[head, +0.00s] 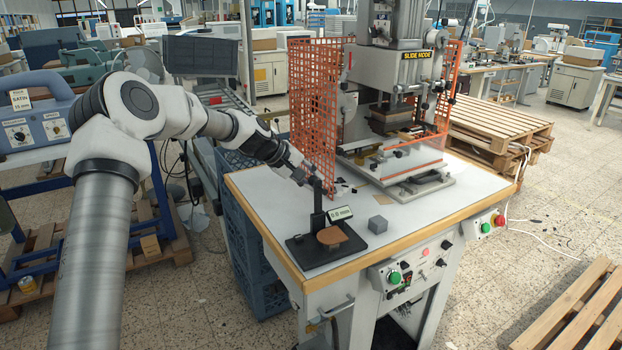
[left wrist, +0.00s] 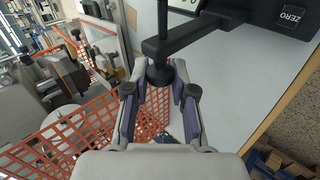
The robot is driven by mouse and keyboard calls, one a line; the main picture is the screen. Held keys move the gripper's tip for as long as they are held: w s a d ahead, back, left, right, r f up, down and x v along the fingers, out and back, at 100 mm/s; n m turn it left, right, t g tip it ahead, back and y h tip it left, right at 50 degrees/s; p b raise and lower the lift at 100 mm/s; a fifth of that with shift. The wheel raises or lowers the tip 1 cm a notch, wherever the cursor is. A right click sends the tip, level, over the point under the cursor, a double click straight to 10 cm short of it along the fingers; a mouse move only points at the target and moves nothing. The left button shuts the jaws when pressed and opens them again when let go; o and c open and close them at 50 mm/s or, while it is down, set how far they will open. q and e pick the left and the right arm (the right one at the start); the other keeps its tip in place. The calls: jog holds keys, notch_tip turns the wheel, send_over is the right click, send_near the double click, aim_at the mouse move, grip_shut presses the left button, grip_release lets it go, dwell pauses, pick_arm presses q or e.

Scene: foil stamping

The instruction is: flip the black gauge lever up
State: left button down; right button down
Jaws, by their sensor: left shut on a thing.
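The black gauge (head: 318,210) stands near the front left of the white-topped table, with a tilted readout (head: 340,214) showing 0.0 mm. A brown round-edged piece (head: 332,236) lies on its base. My left gripper (head: 307,178) is at the top of the gauge's column. The ZERO button (left wrist: 293,16) shows at upper right. My right gripper is not in view.
A grey cube (head: 377,225) sits right of the gauge. An orange mesh guard (head: 313,100) stands close behind my left gripper, around the stamping press (head: 395,105). The table front carries a green button (head: 395,277).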

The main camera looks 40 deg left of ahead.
pick_arm(q)
jog(key=c, duration=1.2)
grip_release()
jog(key=shift+s+d+f, duration=0.1)
jog(key=shift+f, duration=0.35)
jog(key=shift+o, duration=1)
jog(key=shift+w+a, duration=0.2)
jog(key=shift+w, duration=0.1)
jog(key=v, duration=1.1)
jog(key=shift+s+a+r, duration=0.2)
jog(key=shift+s+r, duration=0.05)
